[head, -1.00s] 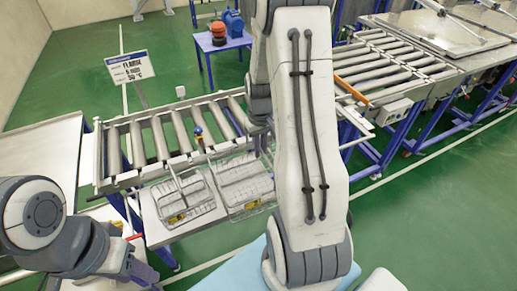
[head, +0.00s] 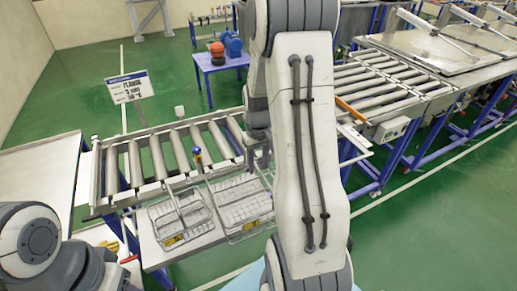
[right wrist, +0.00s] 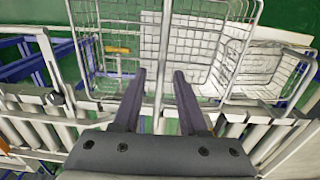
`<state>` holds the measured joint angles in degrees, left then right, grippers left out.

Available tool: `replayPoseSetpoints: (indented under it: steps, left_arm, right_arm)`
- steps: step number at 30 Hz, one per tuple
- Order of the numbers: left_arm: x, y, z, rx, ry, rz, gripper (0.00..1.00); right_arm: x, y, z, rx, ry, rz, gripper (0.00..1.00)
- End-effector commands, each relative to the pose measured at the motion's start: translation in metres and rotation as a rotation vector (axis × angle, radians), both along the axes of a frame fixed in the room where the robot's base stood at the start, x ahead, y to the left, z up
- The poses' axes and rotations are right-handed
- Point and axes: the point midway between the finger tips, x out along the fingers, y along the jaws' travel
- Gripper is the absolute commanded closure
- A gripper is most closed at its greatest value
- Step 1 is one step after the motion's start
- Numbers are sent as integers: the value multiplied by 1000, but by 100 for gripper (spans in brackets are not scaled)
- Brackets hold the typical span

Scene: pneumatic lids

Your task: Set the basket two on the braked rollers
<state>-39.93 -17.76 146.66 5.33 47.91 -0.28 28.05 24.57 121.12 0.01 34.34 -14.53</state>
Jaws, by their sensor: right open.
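Two wire baskets stand side by side on a pale ledge in front of the rollers (head: 157,157) in the head view. One is the left basket (head: 180,217); the right basket (head: 238,205) is partly behind my right arm. Each has a small yellow tag, too small to read, so I cannot tell which is basket two. My right gripper (head: 260,158) is at the right basket's roller side, its tips unclear. In the right wrist view the gripper (right wrist: 161,76) is open, with a thin upright bar between its fingers and a wire basket (right wrist: 125,75) beyond. My left gripper is outside the frame.
A sign (head: 128,88) stands behind the rollers. A bare metal table (head: 40,180) is at the left. A blue table (head: 222,62) with a red and a blue item stands behind. Another roller line (head: 390,75) is at the right. The wrist view shows the second basket (right wrist: 265,72).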

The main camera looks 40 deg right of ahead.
Motion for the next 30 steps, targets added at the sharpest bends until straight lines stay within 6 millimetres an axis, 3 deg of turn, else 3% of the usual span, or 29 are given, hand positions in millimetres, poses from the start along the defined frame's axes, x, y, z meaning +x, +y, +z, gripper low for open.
replayPoseSetpoints:
  steps: [6, 12, 23, 26, 29, 30]
  left_arm:
    - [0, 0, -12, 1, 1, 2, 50]
    - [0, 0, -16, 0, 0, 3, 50]
    - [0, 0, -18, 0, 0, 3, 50]
    - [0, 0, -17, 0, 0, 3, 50]
    - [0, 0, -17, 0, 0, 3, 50]
    - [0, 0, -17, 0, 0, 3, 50]
  right_arm:
    - [1, -1, 48, -4, -7, 0, 58]
    - [1, -1, 83, -2, -5, 0, 58]
    - [0, 3, 100, 0, -1, 6, 58]
    - [3, 26, 102, 2, -6, 51, 58]
    - [2, 78, 105, 8, -14, 154, 58]
    - [-1, 105, 106, 12, -19, 208, 58]
